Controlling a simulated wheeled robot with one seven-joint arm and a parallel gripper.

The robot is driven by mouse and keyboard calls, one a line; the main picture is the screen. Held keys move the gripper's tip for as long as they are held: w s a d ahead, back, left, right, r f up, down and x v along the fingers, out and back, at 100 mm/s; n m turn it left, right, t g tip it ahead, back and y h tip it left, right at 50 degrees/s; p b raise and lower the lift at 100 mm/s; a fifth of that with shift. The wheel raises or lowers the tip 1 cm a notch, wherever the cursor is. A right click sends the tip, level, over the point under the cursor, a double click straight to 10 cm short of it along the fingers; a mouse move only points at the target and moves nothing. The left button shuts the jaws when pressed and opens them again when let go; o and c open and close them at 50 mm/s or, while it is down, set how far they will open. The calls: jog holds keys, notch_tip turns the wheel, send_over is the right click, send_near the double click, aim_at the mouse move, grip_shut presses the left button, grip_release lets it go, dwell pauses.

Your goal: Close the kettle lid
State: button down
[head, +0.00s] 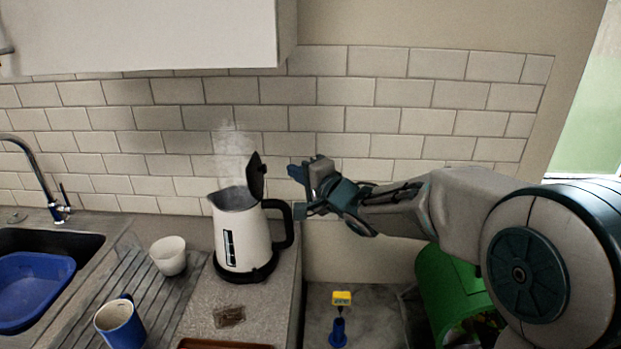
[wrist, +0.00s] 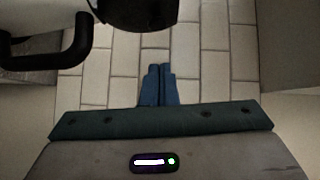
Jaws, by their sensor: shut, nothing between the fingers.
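The white kettle (head: 242,238) stands upright on its black base on the counter in the head view, with steam above it. Its black lid (head: 257,176) is open and stands up at the handle side of the rim. The black handle (head: 284,228) faces right, and it also shows at the upper left of the wrist view (wrist: 72,45). My gripper (head: 293,172) is shut and empty, to the right of the raised lid and apart from it. In the wrist view its blue fingers (wrist: 159,72) are together, below a dark round part, likely the lid (wrist: 140,12).
A white cup (head: 168,256) and a blue mug (head: 120,325) stand on the ribbed drainer left of the kettle. A sink with a blue basin (head: 35,285) is further left. A tiled wall (head: 390,120) is behind, and a cabinet (head: 140,35) hangs above. A green bin (head: 447,285) is at right.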

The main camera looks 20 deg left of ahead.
aim_at(261, 177)
jog(key=shift+s+a+f, duration=0.15)
jog(key=shift+a, duration=1)
jog(key=shift+s+a+f, duration=0.1)
jog(key=shift+a+f, duration=0.05)
jog(key=shift+a, duration=1)
